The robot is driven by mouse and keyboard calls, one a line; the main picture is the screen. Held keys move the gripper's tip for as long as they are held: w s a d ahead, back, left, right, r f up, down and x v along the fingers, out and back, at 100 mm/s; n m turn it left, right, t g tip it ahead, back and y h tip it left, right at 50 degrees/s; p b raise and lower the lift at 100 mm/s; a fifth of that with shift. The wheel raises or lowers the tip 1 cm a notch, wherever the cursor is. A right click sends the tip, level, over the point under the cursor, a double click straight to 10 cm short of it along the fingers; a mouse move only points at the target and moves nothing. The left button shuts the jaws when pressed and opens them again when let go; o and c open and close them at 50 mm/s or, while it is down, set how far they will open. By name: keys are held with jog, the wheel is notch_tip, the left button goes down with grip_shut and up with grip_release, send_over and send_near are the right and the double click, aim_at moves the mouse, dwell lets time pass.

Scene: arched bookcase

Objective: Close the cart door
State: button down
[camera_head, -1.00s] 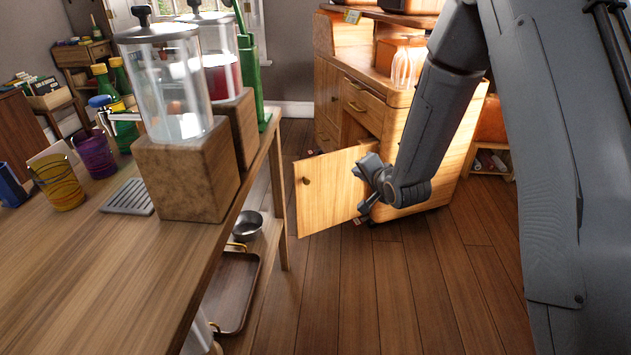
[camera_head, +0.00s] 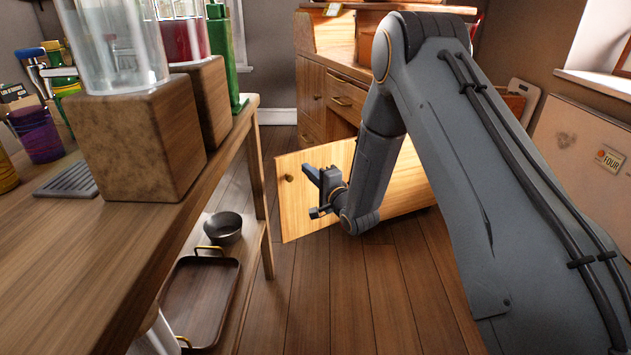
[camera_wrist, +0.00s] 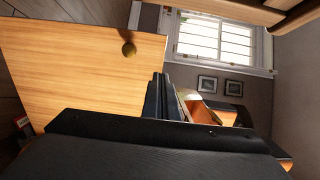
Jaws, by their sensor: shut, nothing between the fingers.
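The cart door (camera_head: 293,212) is a light wooden panel standing open, swung out toward the left from the wooden cart (camera_head: 350,100). A small round knob (camera_head: 289,178) sits near its free edge. My gripper (camera_head: 312,192) is in front of the door face in the head view, near the knob, with my arm hiding the door's right part and the hinge side. In the wrist view the door (camera_wrist: 70,75) fills the left, with its knob (camera_wrist: 129,49) near the free edge. My shut, empty gripper (camera_wrist: 160,95) points along the door's edge; contact cannot be told.
A wooden table (camera_head: 100,240) with drink dispensers (camera_head: 140,120) stands close on the left. Its lower shelf holds a brown tray (camera_head: 200,295) and a metal bowl (camera_head: 222,228). A pale board with a plate (camera_head: 590,150) stands at right. Floor (camera_head: 385,300) in front is clear.

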aim_at(293, 156)
jog(key=b+x, duration=0.2)
jog(key=x, duration=0.4)
jog(key=shift+f, duration=0.1)
jog(key=shift+w+a+b, duration=0.3)
jog(key=shift+w+a, duration=0.05)
jog(key=shift+w, duration=0.3)
